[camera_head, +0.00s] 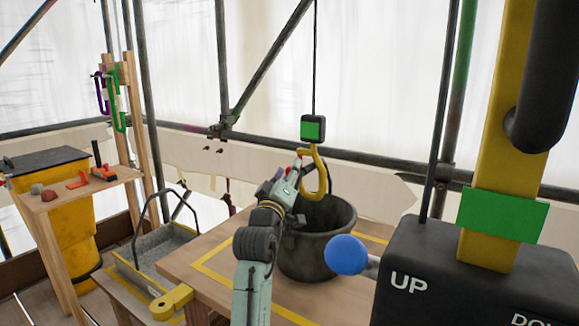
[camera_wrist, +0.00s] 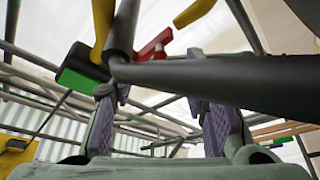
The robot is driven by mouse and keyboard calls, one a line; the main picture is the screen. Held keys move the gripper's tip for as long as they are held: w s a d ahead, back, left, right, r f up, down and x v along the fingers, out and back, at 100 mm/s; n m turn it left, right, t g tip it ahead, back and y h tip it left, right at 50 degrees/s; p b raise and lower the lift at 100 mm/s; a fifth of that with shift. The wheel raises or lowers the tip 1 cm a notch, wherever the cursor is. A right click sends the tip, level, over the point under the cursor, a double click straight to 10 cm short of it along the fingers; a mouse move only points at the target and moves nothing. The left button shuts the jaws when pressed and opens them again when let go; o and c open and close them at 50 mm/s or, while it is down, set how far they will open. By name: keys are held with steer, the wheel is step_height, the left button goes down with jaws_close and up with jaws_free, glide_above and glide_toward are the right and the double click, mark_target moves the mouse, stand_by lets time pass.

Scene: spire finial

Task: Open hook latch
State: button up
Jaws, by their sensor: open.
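The yellow hook (camera_head: 316,180) hangs from a cable under a black block with a green face (camera_head: 313,129). My gripper (camera_head: 290,180) is just left of the hook, above the dark bucket (camera_head: 318,247). A red piece (camera_wrist: 155,45), apparently the hook's latch, shows beyond the fingertips, beside yellow hook parts (camera_wrist: 103,28). A thick dark bar (camera_wrist: 215,82) crosses in front of it and partly hides it. Contact with the latch cannot be told.
The bucket stands on a wooden table (camera_head: 205,262). A control box (camera_head: 470,285) marked UP, with a blue-knobbed lever (camera_head: 346,255), fills the right foreground. A side shelf (camera_head: 80,190) with tools and a grey tray (camera_head: 165,250) are at left. Scaffold poles stand behind.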

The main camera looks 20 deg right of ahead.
steer(key=shift+w+d+r, duration=0.1)
steer(key=shift+w+d, duration=0.15)
steer(key=shift+w, duration=0.1)
steer(key=shift+c, duration=0.2)
jaws_close()
